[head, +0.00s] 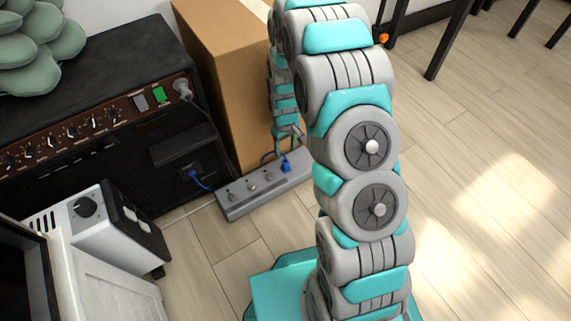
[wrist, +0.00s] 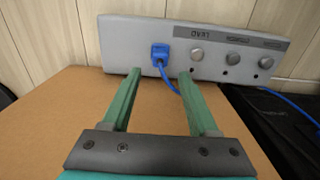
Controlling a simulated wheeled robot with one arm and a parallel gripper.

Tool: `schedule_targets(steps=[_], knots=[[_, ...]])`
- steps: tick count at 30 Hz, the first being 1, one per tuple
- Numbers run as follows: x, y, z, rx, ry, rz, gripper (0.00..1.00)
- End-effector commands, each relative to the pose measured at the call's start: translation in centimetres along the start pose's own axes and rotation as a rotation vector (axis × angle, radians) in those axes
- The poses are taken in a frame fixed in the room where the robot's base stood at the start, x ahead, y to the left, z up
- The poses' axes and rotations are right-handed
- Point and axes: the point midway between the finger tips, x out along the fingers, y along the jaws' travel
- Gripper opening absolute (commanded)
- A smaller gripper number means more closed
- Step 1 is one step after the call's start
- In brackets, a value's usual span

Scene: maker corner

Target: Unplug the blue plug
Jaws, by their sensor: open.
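The blue plug (head: 286,167) sits in a socket at the right part of the grey power strip (head: 235,205) on the floor. In the wrist view the blue plug (wrist: 160,52) stands in the strip (wrist: 122,45), with its blue cable running down and behind my right finger. My gripper (wrist: 160,74) is open and empty, one green finger on each side of the plug's line. The fingertips are near the strip's edge, and the plug shows beyond them. In the head view my arm hides part of the strip, and the gripper (head: 288,145) is small and partly covered.
A cardboard box (head: 225,60) stands right behind the strip. A black amplifier (head: 90,130) with knobs and a plugged-in grey plug (head: 183,90) is at the left. A white-and-black device (head: 105,230) stands in front of it.

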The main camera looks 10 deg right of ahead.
Motion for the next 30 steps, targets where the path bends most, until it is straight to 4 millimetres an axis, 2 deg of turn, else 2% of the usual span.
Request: schedule_targets(steps=[21,30], knots=[[8.0,-0.1,0.2,0.000,-0.004,-0.001,0.60],[8.6,0.0,0.0,0.000,-0.001,0.000,0.60]])
